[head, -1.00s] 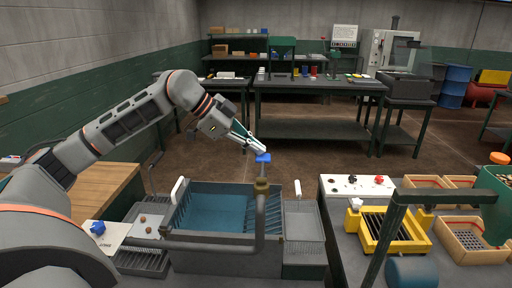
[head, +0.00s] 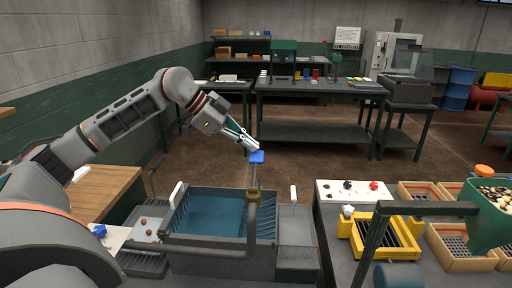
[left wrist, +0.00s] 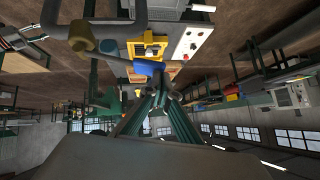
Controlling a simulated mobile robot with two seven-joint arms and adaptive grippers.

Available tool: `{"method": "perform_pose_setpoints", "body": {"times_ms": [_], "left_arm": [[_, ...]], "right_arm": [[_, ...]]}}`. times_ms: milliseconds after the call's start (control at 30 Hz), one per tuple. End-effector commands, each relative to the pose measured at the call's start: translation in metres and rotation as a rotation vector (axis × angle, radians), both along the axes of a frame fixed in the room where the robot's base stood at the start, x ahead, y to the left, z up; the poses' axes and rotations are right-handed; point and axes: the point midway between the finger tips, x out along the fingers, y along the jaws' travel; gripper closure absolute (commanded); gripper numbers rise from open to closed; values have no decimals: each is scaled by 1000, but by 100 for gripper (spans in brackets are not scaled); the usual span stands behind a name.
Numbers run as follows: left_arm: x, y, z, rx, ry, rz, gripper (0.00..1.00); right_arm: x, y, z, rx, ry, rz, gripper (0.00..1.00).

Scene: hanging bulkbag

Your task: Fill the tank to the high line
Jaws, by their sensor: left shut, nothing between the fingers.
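The tank (head: 222,262) is a grey open basin at the lower middle of the head view, with blue water (head: 208,214) in it. No high line can be made out on its walls. A pipe with a tap (head: 254,193) rises at the tank's right side and carries a blue handle (head: 256,157) on top. My left gripper (head: 252,147) is shut and empty, with its fingertips right at the blue handle. In the left wrist view the blue handle (left wrist: 148,67) shows just beyond the fingertips (left wrist: 160,84); contact cannot be told. My right gripper is not in view.
A bench to the right holds a control panel (head: 352,191) with knobs, a yellow frame (head: 352,232), a green hopper (head: 488,222) and wooden trays (head: 462,262). A grey side tray (head: 297,224) adjoins the tank. The floor behind is clear up to the far tables.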

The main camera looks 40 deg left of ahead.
Motion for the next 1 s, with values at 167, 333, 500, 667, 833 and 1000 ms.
{"method": "perform_pose_setpoints", "body": {"times_ms": [167, 333, 500, 667, 833, 1000], "left_arm": [[-12, 28, 30, -1, -4, 5, 100], [-22, 48, 53, -2, -4, 2, 100], [-28, 60, 67, -2, -4, 1, 100], [-30, 64, 71, 0, -3, 0, 100], [-30, 64, 71, -1, -4, -1, 100], [-30, 64, 71, -1, -4, -1, 100]], "right_arm": [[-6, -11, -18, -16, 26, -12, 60], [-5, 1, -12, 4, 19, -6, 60], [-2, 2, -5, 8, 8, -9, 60], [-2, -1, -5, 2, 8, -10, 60], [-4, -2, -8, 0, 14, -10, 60], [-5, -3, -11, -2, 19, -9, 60]]}}
